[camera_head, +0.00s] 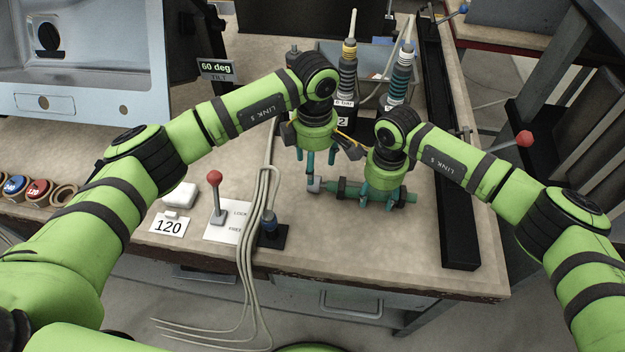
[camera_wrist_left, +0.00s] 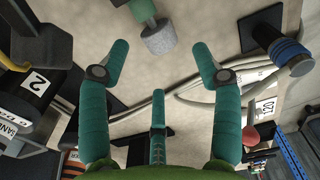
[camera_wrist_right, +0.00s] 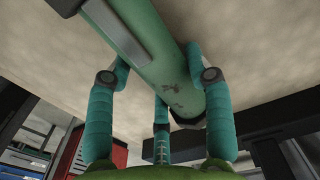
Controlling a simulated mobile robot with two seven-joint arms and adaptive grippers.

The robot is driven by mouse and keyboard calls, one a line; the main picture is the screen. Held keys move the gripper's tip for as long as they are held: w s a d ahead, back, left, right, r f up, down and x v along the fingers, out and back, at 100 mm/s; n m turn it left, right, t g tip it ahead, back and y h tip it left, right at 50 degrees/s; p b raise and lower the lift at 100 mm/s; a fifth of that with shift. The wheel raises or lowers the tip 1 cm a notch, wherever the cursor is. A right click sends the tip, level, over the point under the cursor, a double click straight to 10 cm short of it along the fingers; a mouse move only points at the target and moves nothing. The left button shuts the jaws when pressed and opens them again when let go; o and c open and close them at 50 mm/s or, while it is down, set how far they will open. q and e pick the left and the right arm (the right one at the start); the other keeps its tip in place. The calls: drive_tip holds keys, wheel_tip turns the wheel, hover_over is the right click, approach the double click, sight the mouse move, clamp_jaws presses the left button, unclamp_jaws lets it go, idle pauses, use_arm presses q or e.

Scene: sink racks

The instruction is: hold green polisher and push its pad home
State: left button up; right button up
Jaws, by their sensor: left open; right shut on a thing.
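The green polisher (camera_head: 338,191) lies along the bench near its front right, its body crossing the right wrist view (camera_wrist_right: 150,50). Its grey round pad (camera_head: 315,185) is at the left end and shows at the top of the left wrist view (camera_wrist_left: 158,40). My right gripper (camera_head: 378,196) is shut around the polisher's body, its fingers on both sides of it. My left gripper (camera_head: 316,162) is open and empty, above and just behind the pad, with its fingers pointing down. Whether the pad is fully seated on the polisher I cannot tell.
A rack with ringed tools (camera_head: 347,75) is behind. A black rail (camera_head: 450,205) runs along the right.

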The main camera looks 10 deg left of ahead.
use_arm(q)
drive_tip(key=shift+f, duration=4)
